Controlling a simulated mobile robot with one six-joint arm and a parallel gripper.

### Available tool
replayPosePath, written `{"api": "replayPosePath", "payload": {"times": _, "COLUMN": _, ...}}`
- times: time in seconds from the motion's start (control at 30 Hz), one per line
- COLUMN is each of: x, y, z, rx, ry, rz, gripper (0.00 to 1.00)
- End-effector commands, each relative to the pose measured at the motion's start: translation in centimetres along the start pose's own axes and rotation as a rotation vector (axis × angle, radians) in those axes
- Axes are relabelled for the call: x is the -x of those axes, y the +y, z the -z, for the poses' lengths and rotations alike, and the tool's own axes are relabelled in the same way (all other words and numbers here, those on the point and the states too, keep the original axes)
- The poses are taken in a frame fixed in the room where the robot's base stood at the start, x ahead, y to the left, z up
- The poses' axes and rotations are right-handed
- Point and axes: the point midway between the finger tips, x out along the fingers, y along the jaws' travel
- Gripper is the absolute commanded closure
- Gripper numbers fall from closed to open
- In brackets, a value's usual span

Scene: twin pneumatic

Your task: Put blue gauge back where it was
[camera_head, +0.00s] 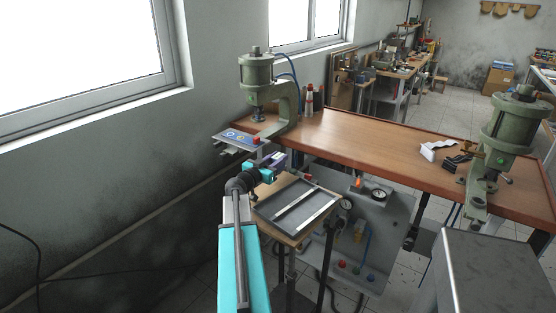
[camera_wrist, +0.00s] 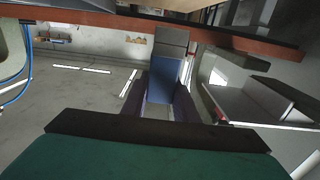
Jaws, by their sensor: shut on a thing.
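My gripper (camera_head: 274,163) is beyond the near edge of the small side table, just in front of the bench's left press. In the wrist view my gripper (camera_wrist: 160,103) has its dark fingers closed on the sides of the blue gauge (camera_wrist: 165,78). The gauge is a flat-sided blue block with a grey part at its far end. In the head view the gauge is too small to tell from the dark fingers. A grey tray (camera_head: 268,208) with light strips across it lies on the side table, below and right of my gripper.
A wooden bench (camera_head: 365,145) carries a green press (camera_head: 257,80) at left and another (camera_head: 508,130) at right. A grey panel with dials (camera_head: 370,240) stands under the bench. The bench's middle is clear.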

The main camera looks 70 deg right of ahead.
Motion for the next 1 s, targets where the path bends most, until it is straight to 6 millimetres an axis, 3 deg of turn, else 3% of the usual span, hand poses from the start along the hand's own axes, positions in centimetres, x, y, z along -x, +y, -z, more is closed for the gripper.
{"api": "replayPosePath", "payload": {"times": 1.0, "x": 0.1, "y": 0.0, "z": -1.2, "rx": 0.002, "ry": -0.003, "rz": 0.000, "gripper": 1.00}}
